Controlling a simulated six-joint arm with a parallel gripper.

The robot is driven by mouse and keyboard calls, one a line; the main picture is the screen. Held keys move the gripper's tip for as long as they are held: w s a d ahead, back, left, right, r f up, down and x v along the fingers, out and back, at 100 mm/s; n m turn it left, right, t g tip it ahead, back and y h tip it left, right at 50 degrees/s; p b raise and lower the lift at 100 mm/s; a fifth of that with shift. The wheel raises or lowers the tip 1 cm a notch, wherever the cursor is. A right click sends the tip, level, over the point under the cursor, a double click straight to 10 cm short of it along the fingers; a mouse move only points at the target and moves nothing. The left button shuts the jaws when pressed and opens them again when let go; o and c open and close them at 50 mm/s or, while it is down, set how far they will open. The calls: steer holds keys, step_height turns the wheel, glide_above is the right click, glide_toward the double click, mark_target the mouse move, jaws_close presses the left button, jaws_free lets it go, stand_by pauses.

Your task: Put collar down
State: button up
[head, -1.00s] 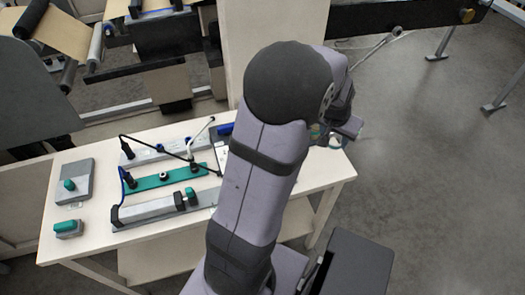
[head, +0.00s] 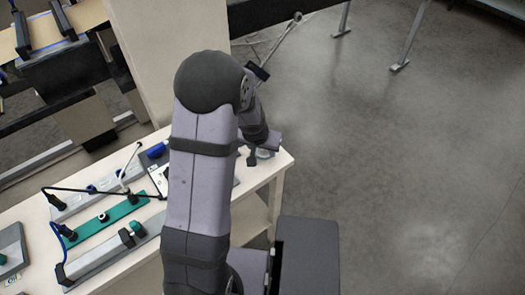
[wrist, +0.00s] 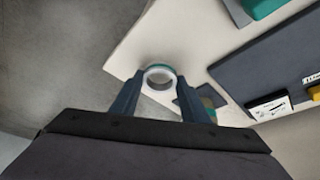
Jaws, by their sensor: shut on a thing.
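The collar (wrist: 160,68) is a short ring, white with a teal band, in the upper middle of the wrist view. My gripper (wrist: 160,77) has one finger on each side of the collar and is shut on it. The collar is over the pale table (wrist: 128,48) near its corner; I cannot tell whether it touches the top.
A dark panel (wrist: 250,75) with white and yellow labels lies right of the collar. In the head view, a teal bar (head: 105,222) and grey fixtures (head: 100,257) stand left of my arm. Open floor lies right.

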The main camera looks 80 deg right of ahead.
steer(key=shift+f, duration=0.4)
steer(key=shift+f, duration=0.1)
steer(key=shift+f, duration=0.15)
steer(key=o, duration=1.1)
steer(key=shift+c, duration=0.2)
steer(key=shift+r, duration=0.45)
steer(key=v, duration=1.1)
steer(key=shift+a+r, duration=0.25)
steer(key=shift+w, duration=0.1)
